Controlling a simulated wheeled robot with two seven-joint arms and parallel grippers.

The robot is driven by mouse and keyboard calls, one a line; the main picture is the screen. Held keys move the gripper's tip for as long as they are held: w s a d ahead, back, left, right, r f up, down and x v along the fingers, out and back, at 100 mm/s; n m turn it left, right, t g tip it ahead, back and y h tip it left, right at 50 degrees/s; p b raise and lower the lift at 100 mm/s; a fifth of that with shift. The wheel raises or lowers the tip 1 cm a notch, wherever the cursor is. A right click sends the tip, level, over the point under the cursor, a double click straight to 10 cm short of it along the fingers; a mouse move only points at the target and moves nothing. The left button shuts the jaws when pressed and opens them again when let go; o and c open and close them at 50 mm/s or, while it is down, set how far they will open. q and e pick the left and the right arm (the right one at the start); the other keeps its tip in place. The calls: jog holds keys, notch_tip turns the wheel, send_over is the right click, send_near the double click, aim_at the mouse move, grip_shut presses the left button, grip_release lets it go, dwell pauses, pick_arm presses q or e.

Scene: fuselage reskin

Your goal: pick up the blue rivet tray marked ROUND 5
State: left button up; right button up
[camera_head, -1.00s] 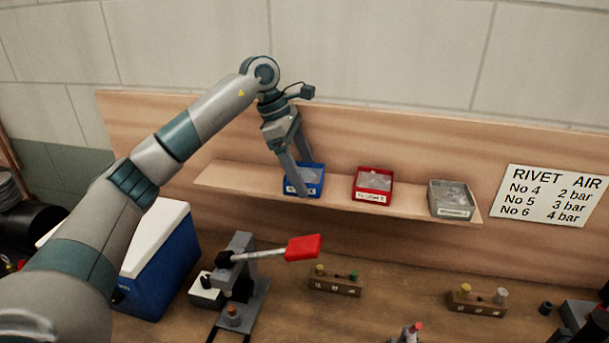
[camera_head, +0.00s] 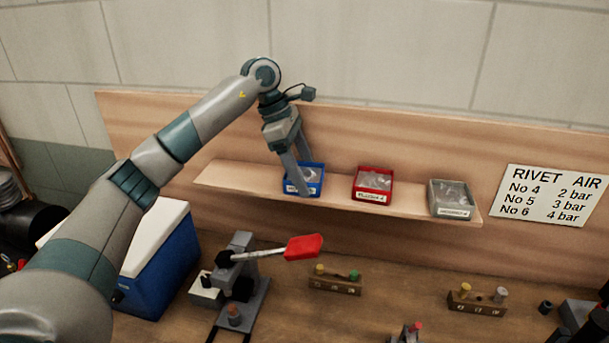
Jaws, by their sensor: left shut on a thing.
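The blue rivet tray (camera_head: 318,183) is at the left part of the wooden shelf, with pale contents and a white label on its front that is too small and partly covered to read. My left gripper (camera_head: 302,186) reaches down from above and is shut on the blue tray, one finger in front of it and the other at its back. I cannot tell whether the tray is lifted off the shelf; it looks level and at shelf height. My right gripper is not in view.
A red tray (camera_head: 373,200) and a grey tray (camera_head: 452,213) stand to the right on the shelf (camera_head: 235,182). Below are a red-handled bench tool (camera_head: 245,275), small wooden blocks with pegs (camera_head: 335,285), and a blue-and-white cool box (camera_head: 160,265). A rivet-air sign (camera_head: 548,195) hangs at right.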

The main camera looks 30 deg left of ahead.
aim_at(312, 171)
pick_arm(q)
jog(key=shift+r, duration=0.1)
jog(key=shift+r+b, duration=0.7)
jog(key=shift+r, duration=0.1)
notch_tip(312, 171, up, 2)
jog(key=shift+r+b, duration=0.1)
jog(key=shift+b, duration=0.55)
jog(key=d+r+b, duration=0.4)
jog(key=d+r, duration=0.3)
jog(key=d, duration=0.4)
jog(key=shift+w+d, duration=0.15)
jog(key=shift+d, duration=0.2)
